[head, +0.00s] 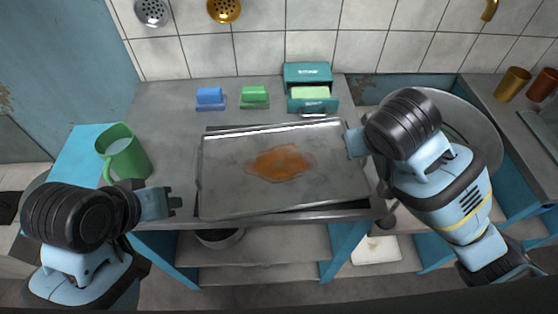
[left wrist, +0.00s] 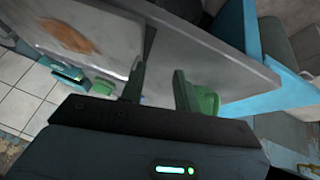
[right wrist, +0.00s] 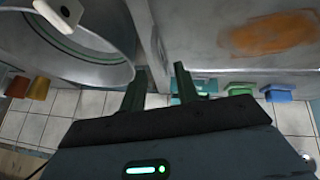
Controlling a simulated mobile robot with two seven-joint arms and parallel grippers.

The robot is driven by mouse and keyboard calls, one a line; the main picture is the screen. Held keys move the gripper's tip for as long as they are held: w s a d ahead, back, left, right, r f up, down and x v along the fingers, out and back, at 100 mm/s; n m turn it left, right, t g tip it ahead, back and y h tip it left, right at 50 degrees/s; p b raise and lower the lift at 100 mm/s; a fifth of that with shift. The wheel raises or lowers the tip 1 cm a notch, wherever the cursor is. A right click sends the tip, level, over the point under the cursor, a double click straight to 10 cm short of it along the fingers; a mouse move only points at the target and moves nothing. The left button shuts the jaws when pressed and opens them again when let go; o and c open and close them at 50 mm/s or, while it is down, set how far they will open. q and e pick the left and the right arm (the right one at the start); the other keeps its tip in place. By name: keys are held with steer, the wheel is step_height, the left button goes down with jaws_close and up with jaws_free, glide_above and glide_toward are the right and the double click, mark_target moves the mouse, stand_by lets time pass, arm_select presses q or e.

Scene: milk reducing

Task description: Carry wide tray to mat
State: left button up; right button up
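The wide metal tray (head: 225,185) lies on the counter with an orange-brown stain in its middle. It also shows in the left wrist view (left wrist: 112,22) and the right wrist view (right wrist: 215,50). My left gripper (head: 175,203) is open and empty, just left of the tray's near left corner. Its fingers (left wrist: 158,88) show a clear gap. My right gripper (head: 352,143) is at the tray's right edge, fingers (right wrist: 160,85) apart; I cannot tell whether the rim lies between them. A dark flat edge (head: 290,212) shows under the tray. I cannot clearly make out a mat.
A green mug (head: 122,152) stands left of the tray. A blue block (head: 210,97), a green block (head: 255,96) and a teal box (head: 308,76) stand behind it. A large round metal basin (head: 480,125) is at the right, beyond my right arm. Bare counter (head: 175,120) shows at the left.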

steer(key=s+a, duration=0.2)
steer(key=s, duration=0.9)
steer(key=shift+a+f, duration=0.25)
steer(key=shift+f, duration=0.05)
stand_by(0.3)
